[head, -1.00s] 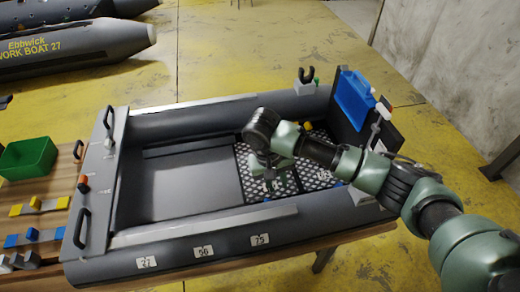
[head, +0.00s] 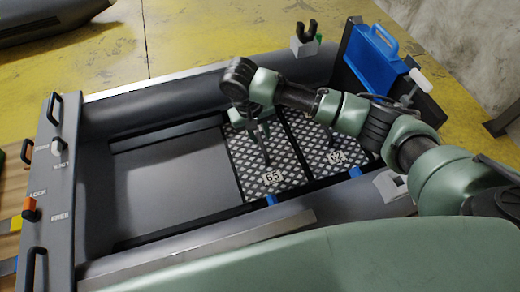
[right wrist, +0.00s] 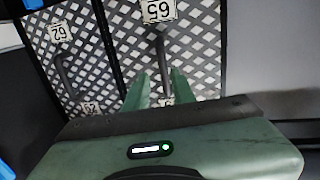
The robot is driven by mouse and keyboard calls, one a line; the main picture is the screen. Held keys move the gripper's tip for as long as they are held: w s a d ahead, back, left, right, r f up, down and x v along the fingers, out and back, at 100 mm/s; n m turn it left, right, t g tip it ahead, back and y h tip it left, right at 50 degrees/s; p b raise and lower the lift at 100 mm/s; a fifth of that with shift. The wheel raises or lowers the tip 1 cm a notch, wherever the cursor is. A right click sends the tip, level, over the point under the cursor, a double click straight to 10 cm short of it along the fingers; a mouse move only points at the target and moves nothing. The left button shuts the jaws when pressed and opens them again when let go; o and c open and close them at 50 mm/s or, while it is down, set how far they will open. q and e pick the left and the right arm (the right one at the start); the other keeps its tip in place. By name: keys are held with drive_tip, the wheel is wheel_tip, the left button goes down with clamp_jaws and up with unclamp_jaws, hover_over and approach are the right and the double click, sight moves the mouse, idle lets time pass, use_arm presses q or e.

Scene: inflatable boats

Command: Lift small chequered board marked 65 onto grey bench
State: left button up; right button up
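The small chequered board marked 65 (head: 244,172) lies flat on the boat floor. It also shows in the right wrist view (right wrist: 199,52), with a dark bar handle (right wrist: 161,62). My right gripper (head: 259,133) is over this board. In the right wrist view its green fingers (right wrist: 160,90) are apart, with the near end of the handle between or just beneath them; contact cannot be told. A grey crosspiece (head: 62,190) spans the boat at the left; I cannot tell whether it is the grey bench. My left gripper is not in view.
A second chequered board marked 62 (head: 312,130) lies right beside the first, with its own handle (right wrist: 64,75). A blue case (head: 368,65) stands at the boat's right end. Bare dark floor (head: 165,185) lies left of the boards. Boat tubes rise around them.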

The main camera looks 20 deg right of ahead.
sight(262, 145)
drive_tip(key=f, duration=0.3)
drive_tip(key=shift+w+d, duration=0.2)
drive_tip(key=shift+w, duration=0.2)
drive_tip(key=f, duration=0.5)
drive_tip(key=shift+w+d+f+b, duration=0.15)
drive_tip(key=shift+d+f+b, duration=0.1)
drive_tip(key=shift+d+b, duration=0.15)
clamp_jaws()
drive_tip(key=shift+r, duration=0.1)
idle(0.5)
